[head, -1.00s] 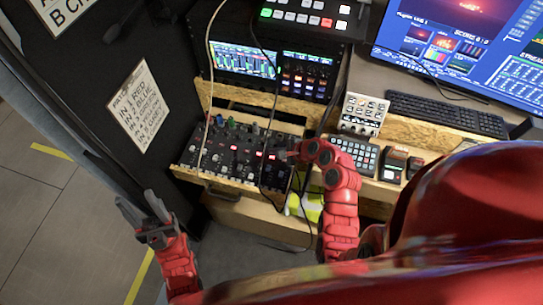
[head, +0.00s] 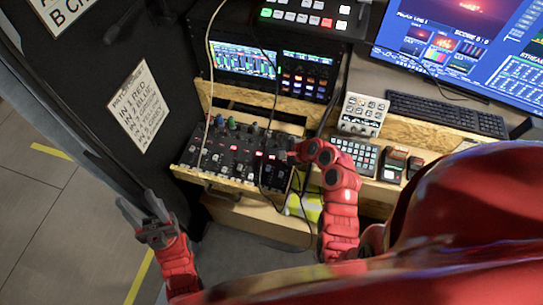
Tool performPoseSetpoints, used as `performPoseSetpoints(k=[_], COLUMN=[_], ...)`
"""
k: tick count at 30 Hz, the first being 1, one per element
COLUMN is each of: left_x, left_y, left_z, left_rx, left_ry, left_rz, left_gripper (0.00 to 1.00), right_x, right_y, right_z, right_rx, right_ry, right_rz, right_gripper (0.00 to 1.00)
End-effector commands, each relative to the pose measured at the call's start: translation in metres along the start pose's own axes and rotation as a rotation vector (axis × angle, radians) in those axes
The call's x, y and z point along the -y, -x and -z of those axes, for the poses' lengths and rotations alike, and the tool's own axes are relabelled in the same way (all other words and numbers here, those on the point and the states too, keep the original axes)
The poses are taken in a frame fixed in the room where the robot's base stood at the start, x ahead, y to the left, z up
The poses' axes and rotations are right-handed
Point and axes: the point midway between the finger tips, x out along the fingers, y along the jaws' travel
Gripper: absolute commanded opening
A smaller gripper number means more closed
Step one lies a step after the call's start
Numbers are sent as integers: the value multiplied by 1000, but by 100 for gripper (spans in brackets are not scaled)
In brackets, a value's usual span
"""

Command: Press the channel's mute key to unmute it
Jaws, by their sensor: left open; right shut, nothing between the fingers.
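The audio mixer (head: 228,160), a black panel with coloured knobs and several red-lit keys, sits on a wooden drawer-like shelf at the centre left. Thin cables hang across it. My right gripper (head: 285,157) is shut and empty at the right edge of the mixer, near a red-lit key (head: 271,156). I cannot tell whether its tips touch the panel. Which key is the channel's mute key cannot be read at this size. My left gripper (head: 142,208) is open and empty, low at the left over the floor, away from the mixer.
A grey button box (head: 362,113), a keypad (head: 356,153) and a keyboard (head: 447,113) lie to the right of the mixer. A black switcher rack (head: 292,60) with screens stands behind. A patch list sign (head: 140,105) hangs on the black wall. The floor at left is clear.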

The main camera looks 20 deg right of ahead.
Motion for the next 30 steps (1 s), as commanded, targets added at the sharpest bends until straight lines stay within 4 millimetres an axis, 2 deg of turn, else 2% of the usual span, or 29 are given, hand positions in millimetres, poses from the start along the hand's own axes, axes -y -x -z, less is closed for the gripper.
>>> performPoseSetpoints(k=[30], left_x=[0], left_y=[2], left_z=[0], left_rx=[0], left_ry=[0], left_rz=[0], left_gripper=[50], right_x=[-7], right_y=[-9], right_z=[6], right_rx=[0], right_ry=[0], right_rz=[-1], right_gripper=[0])
